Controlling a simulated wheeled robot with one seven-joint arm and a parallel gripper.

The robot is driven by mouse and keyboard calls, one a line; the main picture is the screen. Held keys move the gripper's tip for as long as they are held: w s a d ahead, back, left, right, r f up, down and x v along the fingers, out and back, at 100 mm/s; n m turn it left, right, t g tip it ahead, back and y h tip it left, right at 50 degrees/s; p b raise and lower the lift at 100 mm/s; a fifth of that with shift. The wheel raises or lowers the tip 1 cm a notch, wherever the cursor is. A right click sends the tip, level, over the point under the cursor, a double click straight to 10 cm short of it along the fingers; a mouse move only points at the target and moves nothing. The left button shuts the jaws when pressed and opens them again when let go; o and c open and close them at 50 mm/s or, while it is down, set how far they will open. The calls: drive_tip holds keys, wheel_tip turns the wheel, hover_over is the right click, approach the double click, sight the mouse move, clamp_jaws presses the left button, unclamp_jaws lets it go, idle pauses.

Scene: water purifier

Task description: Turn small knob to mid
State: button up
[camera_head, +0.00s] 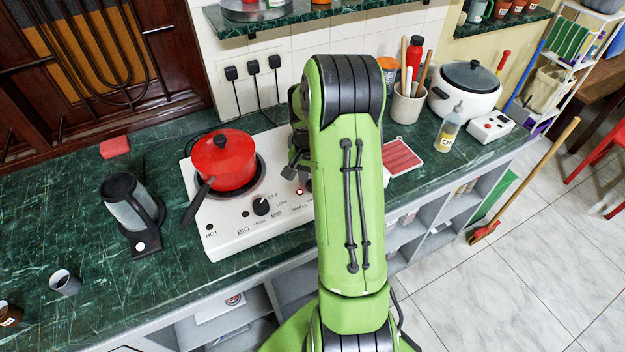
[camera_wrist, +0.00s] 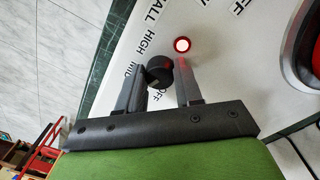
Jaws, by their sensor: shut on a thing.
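The small knob (camera_wrist: 160,69) is a black round dial on the white stove panel, seen in the wrist view. My gripper (camera_wrist: 161,75) has its two dark fingers on either side of it, shut on it. HIGH, MID and OFF labels surround the knob, partly covered by the fingers. The knob's pointer is too hard to read. A red indicator light (camera_wrist: 182,44) glows beside it. In the head view my green arm hides the small knob; part of my gripper (camera_head: 296,165) shows above the stove (camera_head: 240,236).
The big knob (camera_head: 262,205) is left of my arm on the same panel. A red pot (camera_head: 224,158) sits on the left burner, its handle toward the front. A red striped board (camera_head: 400,157) lies to the right.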

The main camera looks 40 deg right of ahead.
sight(310, 180)
drive_tip(key=m, duration=0.4)
drive_tip(key=shift+w+d+r+m, duration=0.1)
drive_tip(key=shift+w+m, duration=0.05)
drive_tip(key=shift+m, duration=1.85)
drive_tip(key=o, duration=1)
drive_tip(key=r+p, duration=0.1)
drive_tip(key=r, duration=0.4)
drive_tip(key=r+p, duration=0.1)
drive_tip(key=r, duration=0.4)
drive_tip(key=r+p, duration=0.1)
drive_tip(key=r, duration=0.4)
drive_tip(key=shift+w+r, duration=0.35)
drive_tip(key=shift+d, duration=0.1)
